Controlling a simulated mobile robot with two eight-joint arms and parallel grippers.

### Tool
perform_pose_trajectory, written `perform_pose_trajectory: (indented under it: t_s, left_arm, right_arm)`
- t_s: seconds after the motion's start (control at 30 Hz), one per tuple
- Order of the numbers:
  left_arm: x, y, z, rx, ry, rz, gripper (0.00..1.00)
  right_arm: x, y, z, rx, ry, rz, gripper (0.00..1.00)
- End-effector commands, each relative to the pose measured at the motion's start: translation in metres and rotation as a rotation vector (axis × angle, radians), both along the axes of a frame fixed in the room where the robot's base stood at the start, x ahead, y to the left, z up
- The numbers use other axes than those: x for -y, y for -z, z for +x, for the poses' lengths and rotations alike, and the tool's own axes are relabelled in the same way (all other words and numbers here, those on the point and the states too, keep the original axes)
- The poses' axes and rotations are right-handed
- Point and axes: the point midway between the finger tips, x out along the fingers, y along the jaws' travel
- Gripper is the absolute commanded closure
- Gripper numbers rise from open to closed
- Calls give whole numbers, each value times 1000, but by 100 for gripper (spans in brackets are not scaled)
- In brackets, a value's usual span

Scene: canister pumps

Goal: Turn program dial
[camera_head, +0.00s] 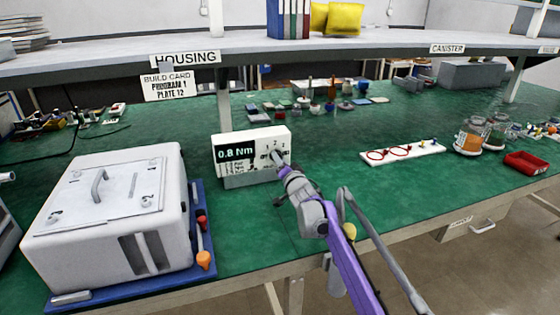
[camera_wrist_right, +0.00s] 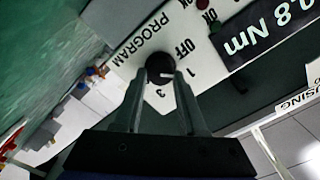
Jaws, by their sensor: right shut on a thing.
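The white controller box (camera_head: 252,150) stands on the green bench with a dark display reading "0.8 Nm". My right gripper (camera_head: 278,160) reaches its front from the right. In the right wrist view the black round program dial (camera_wrist_right: 160,66) sits between the fingertips of my right gripper (camera_wrist_right: 161,78), which is shut on it. The panel shows "PROGRAM", "OFF", "1" and "3" around the dial. A short white mark on the dial points roughly toward the "1". The "2" is hidden in the wrist view. My left gripper is not in view.
A build card (camera_head: 168,86) reads "PROGRAM 1, PLATE 12". A white housing (camera_head: 110,215) on a blue tray (camera_head: 120,293) stands at left. A white strip with red rings (camera_head: 402,153), jars (camera_head: 470,137) and a red tray (camera_head: 527,162) lie at right. The shelf (camera_head: 360,42) spans above.

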Motion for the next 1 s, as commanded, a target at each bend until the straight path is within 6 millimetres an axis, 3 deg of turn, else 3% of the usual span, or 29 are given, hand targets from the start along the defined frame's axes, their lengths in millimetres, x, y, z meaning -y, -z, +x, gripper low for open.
perform_pose_trajectory:
  t_s: [0.03, 0.17, 0.2, 0.63, 1.0]
  left_arm:
    - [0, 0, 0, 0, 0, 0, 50]
    - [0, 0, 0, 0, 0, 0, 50]
    - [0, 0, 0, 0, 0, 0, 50]
    - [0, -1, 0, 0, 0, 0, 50]
    - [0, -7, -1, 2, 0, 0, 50]
  right_arm:
    - [0, 0, 0, 0, 1, -1, 54]
    - [0, 0, 0, 0, 1, -1, 31]
    - [0, 0, 0, 0, 1, -1, 30]
    - [3, -1, -8, 1, 0, -2, 30]
    - [22, -1, -67, 1, 1, -2, 30]
